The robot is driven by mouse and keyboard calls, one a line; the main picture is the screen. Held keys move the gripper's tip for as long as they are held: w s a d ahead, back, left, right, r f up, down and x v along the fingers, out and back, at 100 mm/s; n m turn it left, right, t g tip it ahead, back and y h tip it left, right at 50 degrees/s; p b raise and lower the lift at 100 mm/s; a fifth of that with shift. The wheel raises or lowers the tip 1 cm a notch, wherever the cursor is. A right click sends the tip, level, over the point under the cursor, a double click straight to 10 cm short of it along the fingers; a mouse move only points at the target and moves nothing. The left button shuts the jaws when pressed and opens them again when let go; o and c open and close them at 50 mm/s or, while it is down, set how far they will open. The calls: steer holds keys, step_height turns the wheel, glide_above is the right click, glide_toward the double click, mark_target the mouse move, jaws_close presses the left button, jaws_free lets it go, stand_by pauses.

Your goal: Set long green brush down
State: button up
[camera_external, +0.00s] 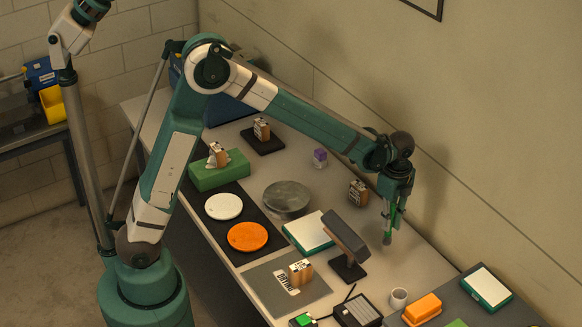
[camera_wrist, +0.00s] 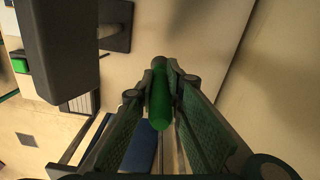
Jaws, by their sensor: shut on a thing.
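The long green brush (camera_wrist: 160,100) is held between the fingers of my gripper (camera_wrist: 160,78) in the wrist view. My gripper is shut on it. In the external view my gripper (camera_external: 392,205) points down at the right side of the table, to the right of a dark tilted block on a stand (camera_external: 345,240). A thin green piece hangs below the fingers there, and I cannot tell clearly whether its lower end touches the table (camera_external: 425,262).
A white cup (camera_external: 398,298) and an orange block (camera_external: 422,309) stand nearer the front. A green-edged white pad (camera_external: 308,232) lies left of the stand. The tabletop right of the stand looks clear.

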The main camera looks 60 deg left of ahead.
steer(key=w+a, duration=0.1)
steer(key=a, duration=0.6)
steer(key=shift+w, duration=0.3)
steer(key=shift+f, duration=2.95)
steer(key=shift+f, duration=0.1)
steer(key=shift+f, duration=2)
steer(key=shift+f, duration=0.15)
steer(key=o, duration=0.8)
